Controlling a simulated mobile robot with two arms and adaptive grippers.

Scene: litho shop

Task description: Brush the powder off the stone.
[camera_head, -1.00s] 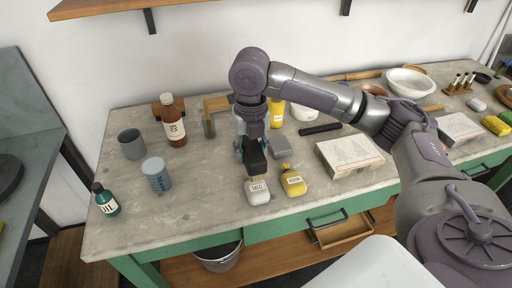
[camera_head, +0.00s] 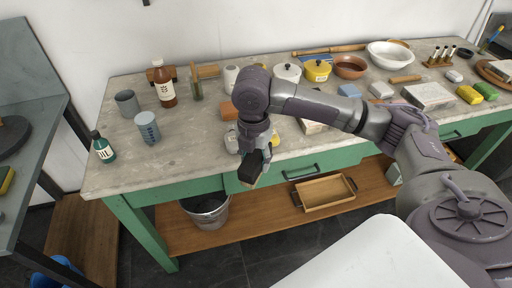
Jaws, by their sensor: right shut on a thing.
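My right gripper (camera_head: 258,158) is shut on a dark brush-like block (camera_head: 250,170) with a thin pale lower edge. It hangs over the table's front edge, at the left-centre of the view. A pale stone slab (camera_head: 311,127) lies right of the gripper, mostly hidden behind my right arm. A second pale slab with faint drawing (camera_head: 428,95) lies farther right on the table. Powder cannot be made out on either. A whitish talc container (camera_head: 232,141) stands partly hidden behind the gripper. My left gripper is not in view.
The marble-topped table (camera_head: 190,140) holds a brown bottle (camera_head: 165,92), a grey cup (camera_head: 127,103), a blue-grey beaker (camera_head: 147,127) and a green oil bottle (camera_head: 103,149) at left. A white bowl (camera_head: 390,54) stands at the back right. A bucket (camera_head: 206,211) and wooden tray (camera_head: 326,192) are below.

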